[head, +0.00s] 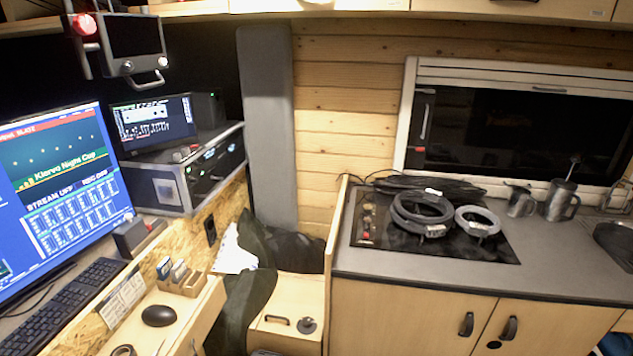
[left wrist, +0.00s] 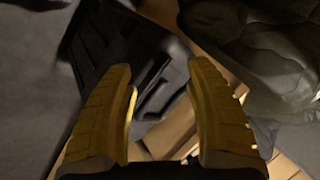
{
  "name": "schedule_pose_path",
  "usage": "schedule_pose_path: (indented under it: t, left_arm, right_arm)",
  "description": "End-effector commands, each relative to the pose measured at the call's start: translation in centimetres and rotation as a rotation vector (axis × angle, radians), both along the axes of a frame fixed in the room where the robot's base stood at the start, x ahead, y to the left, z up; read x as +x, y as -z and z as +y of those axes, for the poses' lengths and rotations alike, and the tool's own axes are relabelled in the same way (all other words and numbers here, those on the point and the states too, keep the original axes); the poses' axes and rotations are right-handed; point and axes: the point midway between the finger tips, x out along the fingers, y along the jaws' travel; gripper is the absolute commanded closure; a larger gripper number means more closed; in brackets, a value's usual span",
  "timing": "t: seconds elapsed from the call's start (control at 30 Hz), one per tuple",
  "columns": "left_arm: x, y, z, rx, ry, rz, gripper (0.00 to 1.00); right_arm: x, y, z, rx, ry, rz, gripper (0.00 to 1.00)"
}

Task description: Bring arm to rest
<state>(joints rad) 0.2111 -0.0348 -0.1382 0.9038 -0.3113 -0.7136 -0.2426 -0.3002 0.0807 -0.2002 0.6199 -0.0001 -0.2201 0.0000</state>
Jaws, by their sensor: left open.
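In the left wrist view my left gripper (left wrist: 165,95) shows two yellow ridged fingers. They are apart and nothing is held between them. Beyond the fingers lies a dark, box-like object (left wrist: 125,60) with moulded edges. I cannot tell how far it is from the fingertips. Neither gripper shows in the head view, and my right gripper is in no view.
A desk with a monitor (head: 60,200), keyboard (head: 62,310) and mouse (head: 158,315) is at left. At right, a worktop (head: 400,270) carries coiled cables (head: 422,212) and metal mugs (head: 561,200). A dark jacket (head: 255,275) lies between them. A camera-like unit (head: 130,38) hangs upper left.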

Motion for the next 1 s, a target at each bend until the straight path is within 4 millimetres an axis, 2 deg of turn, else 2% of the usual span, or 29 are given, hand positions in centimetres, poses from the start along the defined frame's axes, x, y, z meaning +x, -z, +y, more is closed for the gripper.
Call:
schedule_pose_path:
  t: [0.03,0.2,0.37,0.5,0.7,0.8,0.9,1.0]
  left_arm:
    - [-2.9,2.3,0.2,-0.027,-0.015,0.029,0.46]
    - [-11.9,8.4,0.3,-0.127,-0.083,0.107,0.46]
    - [-21.1,13.1,0.7,-0.211,-0.166,0.18,0.46]
    - [-29.6,16.2,1.2,-0.274,-0.248,0.241,0.46]
    - [-41.0,19.0,2.2,-0.345,-0.375,0.317,0.46]
    - [-45.7,19.7,2.7,-0.367,-0.429,0.343,0.46]
    - [-49.3,20.1,3.1,-0.383,-0.474,0.363,0.46]
    - [-51.7,20.3,3.4,-0.394,-0.506,0.376,0.46]
  right_arm:
    - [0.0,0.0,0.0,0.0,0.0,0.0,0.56]
    - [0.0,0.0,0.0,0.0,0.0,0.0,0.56]
    - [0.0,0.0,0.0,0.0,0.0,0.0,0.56]
    - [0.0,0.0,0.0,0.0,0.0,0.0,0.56]
    - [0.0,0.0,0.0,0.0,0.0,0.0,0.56]
    - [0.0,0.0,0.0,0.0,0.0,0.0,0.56]
    - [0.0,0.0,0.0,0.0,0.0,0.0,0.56]
    - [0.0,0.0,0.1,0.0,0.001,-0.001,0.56]
